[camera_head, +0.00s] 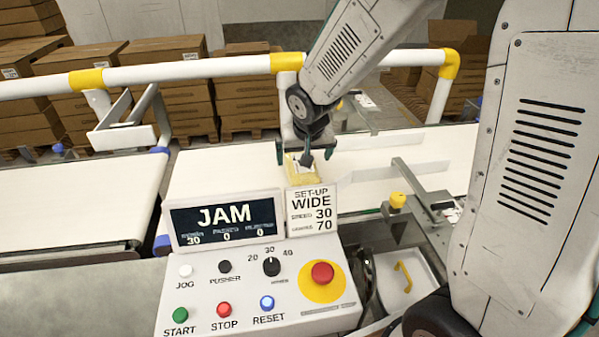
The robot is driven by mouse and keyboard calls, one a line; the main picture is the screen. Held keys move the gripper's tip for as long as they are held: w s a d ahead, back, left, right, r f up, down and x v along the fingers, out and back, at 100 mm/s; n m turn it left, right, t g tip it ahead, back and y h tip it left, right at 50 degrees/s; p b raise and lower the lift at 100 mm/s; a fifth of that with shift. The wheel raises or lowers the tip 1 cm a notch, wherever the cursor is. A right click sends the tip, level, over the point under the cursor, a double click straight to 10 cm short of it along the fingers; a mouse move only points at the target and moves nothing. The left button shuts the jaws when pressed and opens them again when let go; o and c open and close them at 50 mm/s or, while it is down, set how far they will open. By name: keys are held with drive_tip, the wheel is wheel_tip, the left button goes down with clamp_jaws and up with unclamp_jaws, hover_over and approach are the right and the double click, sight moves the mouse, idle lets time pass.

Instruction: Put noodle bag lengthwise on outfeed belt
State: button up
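A small yellow bag (294,172), which looks like the noodle bag, is on or just above the white middle belt (225,178), behind the set-up sign. The sign and my gripper hide part of it. My gripper (306,158) points down right over the bag, with dark fingers close around its top. I cannot tell whether the fingers press on the bag or whether it is lifted. A separate white belt (75,205) lies to the left across a gap. The picture does not label which belt is the outfeed.
The control panel (258,290) stands in front, with a screen (223,217) reading JAM and a set-up sign (312,210). White guide rails (395,170) cross the belt at right. A white and yellow rail (190,70) runs behind. Stacked cartons (165,50) stand beyond.

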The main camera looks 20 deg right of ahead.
sight(302, 168)
drive_tip(key=x, duration=0.7)
drive_tip(key=shift+f, duration=0.15)
drive_tip(key=shift+c, duration=0.3)
drive_tip(key=c, duration=1.4)
wheel_tip(302, 168, up, 13)
drive_tip(key=s+d, duration=0.1)
drive_tip(key=d, duration=0.8)
drive_tip(key=s+d, duration=0.2)
drive_tip(key=d, duration=0.6)
drive_tip(key=shift+s+d+f, duration=0.3)
drive_tip(key=shift+d+f, duration=0.05)
drive_tip(key=shift+f, duration=0.1)
